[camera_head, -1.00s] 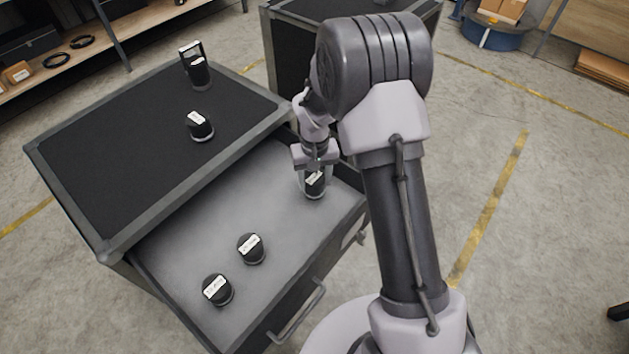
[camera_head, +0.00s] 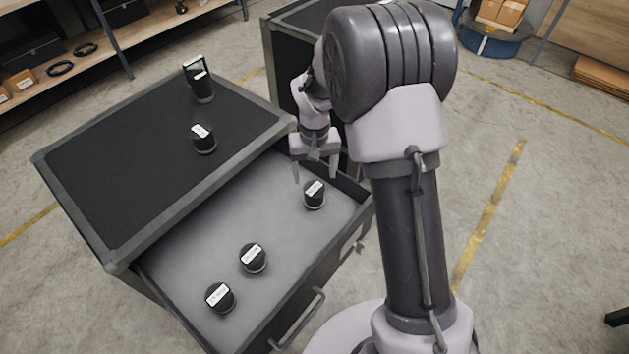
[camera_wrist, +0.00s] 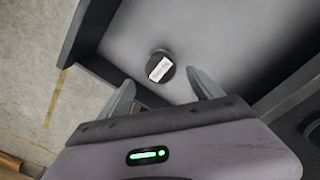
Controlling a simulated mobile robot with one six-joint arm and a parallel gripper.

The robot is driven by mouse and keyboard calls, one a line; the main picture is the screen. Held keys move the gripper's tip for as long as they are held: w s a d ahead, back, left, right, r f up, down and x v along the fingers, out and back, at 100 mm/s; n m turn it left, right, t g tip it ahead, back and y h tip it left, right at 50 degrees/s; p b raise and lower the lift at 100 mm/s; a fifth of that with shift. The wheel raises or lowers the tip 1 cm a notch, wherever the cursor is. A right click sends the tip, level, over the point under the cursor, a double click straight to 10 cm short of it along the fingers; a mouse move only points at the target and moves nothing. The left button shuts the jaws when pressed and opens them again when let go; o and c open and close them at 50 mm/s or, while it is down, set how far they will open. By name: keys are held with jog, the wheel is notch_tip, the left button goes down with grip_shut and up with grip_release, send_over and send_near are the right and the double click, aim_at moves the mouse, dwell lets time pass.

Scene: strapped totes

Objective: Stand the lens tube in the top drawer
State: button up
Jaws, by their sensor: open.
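The open top drawer (camera_head: 290,235) has a grey floor. Three short black cylinders with white labels stand in it: one at the right end (camera_head: 314,194), one nearer the front (camera_head: 253,258) and one at the front left (camera_head: 220,297). I cannot tell from the labels which is the lens tube. My gripper (camera_head: 314,176) is open and empty above the right-end cylinder. In the wrist view this cylinder (camera_wrist: 160,67) stands upright on the drawer floor, beyond my spread fingertips (camera_wrist: 160,84) and apart from them.
On the black cabinet top (camera_head: 130,180) stand a labelled black cylinder (camera_head: 203,139) and a taller black piece with a frame (camera_head: 200,82). A second dark cabinet (camera_head: 280,70) stands behind my arm. The drawer walls rise close to the right-end cylinder.

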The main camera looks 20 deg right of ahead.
jog(key=s+a+r+m+t, duration=0.1)
jog(key=s+r, duration=0.4)
jog(key=r, duration=0.5)
jog(key=s+a+r+m+t, duration=0.15)
jog(key=s+r, duration=0.25)
jog(key=r, duration=0.5)
jog(key=s+a+r+m+t+y, duration=0.1)
jog(key=s+r, duration=0.4)
jog(key=s, duration=1.1)
jog(key=shift+s+a+r+t+y+p, duration=0.2)
jog(key=shift+t+y+p, duration=0.25)
jog(key=shift+t, duration=0.7)
jog(key=shift+f, duration=0.15)
